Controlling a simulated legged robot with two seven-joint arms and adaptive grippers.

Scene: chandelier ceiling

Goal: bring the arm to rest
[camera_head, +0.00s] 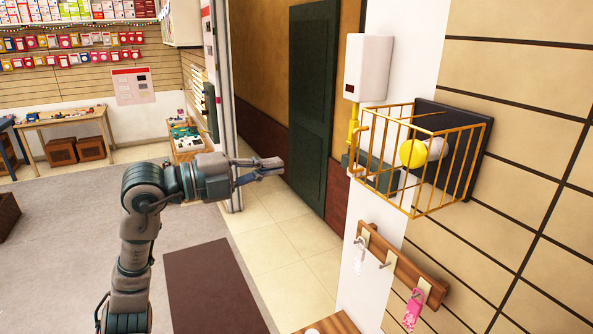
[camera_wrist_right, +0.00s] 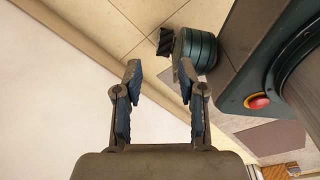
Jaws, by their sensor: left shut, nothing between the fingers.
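My left arm rises from the bottom left in the head view and bends to the right. Its gripper (camera_head: 268,171) is shut and empty, held in the air in front of the doorway, to the left of the yellow wire basket and apart from it. My right gripper (camera_wrist_right: 160,80) shows only in the right wrist view. Its two fingers are apart with nothing between them. My right arm is not in the head view.
A yellow wire basket (camera_head: 440,208) on the right wall holds a yellow ball (camera_head: 412,153) and a pale ball. Below it, a wooden hook rail (camera_head: 400,262) carries a pink tag (camera_head: 413,310). A white box (camera_head: 368,67) hangs above. Open floor lies left, with a brown mat (camera_head: 215,290).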

